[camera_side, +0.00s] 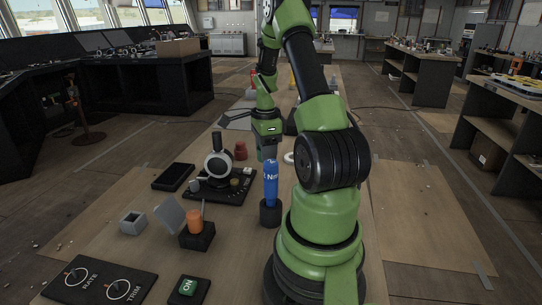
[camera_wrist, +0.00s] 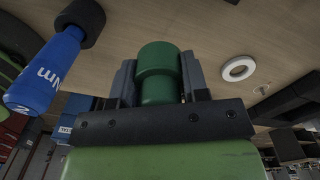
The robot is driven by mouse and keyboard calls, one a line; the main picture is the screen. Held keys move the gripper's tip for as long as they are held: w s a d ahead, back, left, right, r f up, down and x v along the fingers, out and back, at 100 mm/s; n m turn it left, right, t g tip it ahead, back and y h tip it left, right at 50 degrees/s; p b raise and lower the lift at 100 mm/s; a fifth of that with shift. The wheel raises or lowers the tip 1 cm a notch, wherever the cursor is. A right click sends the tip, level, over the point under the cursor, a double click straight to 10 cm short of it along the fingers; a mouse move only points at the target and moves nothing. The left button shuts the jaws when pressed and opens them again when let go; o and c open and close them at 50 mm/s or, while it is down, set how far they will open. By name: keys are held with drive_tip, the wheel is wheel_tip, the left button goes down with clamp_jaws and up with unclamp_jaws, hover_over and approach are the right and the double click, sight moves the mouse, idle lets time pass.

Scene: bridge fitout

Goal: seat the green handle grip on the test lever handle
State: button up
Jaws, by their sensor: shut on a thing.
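The green handle grip (camera_wrist: 160,72) is a stepped green cylinder between the two dark fingers of my gripper (camera_wrist: 158,84) in the wrist view. In the side view my gripper (camera_side: 267,148) points down above the table, beyond the blue tool, and the grip is mostly hidden there. A black panel (camera_side: 232,194) left of my gripper carries a round white-rimmed dial and small knobs. A dark upright cylinder (camera_side: 216,141) stands behind the dial. I cannot tell for sure which part is the test lever handle. The grip is apart from the panel.
A blue tool (camera_side: 271,184) stands in a black holder (camera_side: 270,213), close to my gripper; it also shows in the wrist view (camera_wrist: 45,72). A red part (camera_side: 241,151) and a white ring (camera_wrist: 238,69) are nearby. An orange cylinder (camera_side: 194,221) sits in a black block.

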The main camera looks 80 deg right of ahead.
sight(216, 132)
drive_tip(key=w+r, duration=0.4)
drive_tip(key=w+d+r, duration=0.1)
drive_tip(key=w+r, duration=0.3)
drive_tip(key=w, duration=0.1)
drive_tip(key=w+r, duration=0.3)
drive_tip(key=w, duration=0.1)
drive_tip(key=shift+w+d+r, duration=0.15)
drive_tip(key=shift+w+r, duration=0.15)
drive_tip(key=shift+r, duration=0.1)
drive_tip(key=shift+f, duration=0.1)
drive_tip(key=shift+f, duration=2.3)
drive_tip(key=shift+f, duration=1.35)
drive_tip(key=shift+f, duration=0.35)
drive_tip(key=shift+f, duration=0.4)
